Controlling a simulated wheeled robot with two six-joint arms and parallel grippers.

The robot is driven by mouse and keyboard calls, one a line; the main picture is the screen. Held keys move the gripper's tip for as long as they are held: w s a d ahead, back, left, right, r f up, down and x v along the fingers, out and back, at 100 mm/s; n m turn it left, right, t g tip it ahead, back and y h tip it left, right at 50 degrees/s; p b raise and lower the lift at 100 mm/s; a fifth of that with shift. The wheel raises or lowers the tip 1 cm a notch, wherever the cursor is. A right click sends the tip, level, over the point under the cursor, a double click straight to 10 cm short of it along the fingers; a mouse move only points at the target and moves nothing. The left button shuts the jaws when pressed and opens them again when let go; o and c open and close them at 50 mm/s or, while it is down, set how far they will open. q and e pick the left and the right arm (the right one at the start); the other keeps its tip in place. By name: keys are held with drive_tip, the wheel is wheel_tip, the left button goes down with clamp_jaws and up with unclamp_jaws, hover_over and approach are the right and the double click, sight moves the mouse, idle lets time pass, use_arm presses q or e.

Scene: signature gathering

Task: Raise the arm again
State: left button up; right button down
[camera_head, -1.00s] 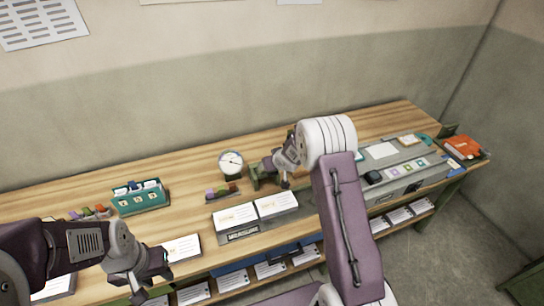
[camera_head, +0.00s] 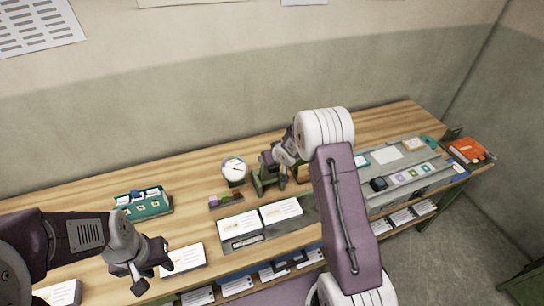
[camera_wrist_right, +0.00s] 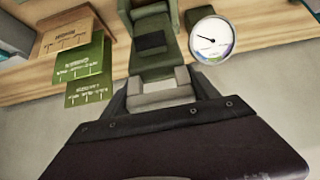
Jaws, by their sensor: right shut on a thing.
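The green press-like device (camera_head: 258,183) stands on the wooden bench beside a round dial. My right gripper (camera_head: 273,157) is at the upper part of this device, with its fingertips partly hidden in the head view. In the right wrist view, my right gripper (camera_wrist_right: 166,88) is shut on the end of the device's green arm (camera_wrist_right: 152,50), which has a dark pad on it. My left gripper (camera_head: 153,279) is open and empty above the front left of the bench, apart from the white cards (camera_head: 183,258).
A white round dial (camera_head: 234,170) stands left of the device and a small coloured block rack (camera_head: 226,200) lies in front. Two white card stacks (camera_head: 238,223) sit at the front. A green card box (camera_head: 143,213) is at left, a grey tray (camera_head: 408,186) at right.

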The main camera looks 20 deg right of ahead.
drive_tip(key=shift+c, duration=1.2)
unclamp_jaws()
drive_tip(key=shift+o, duration=0.2)
drive_tip(key=shift+w, duration=0.1)
drive_tip(key=v, duration=0.9)
drive_tip(key=shift+f, duration=0.1)
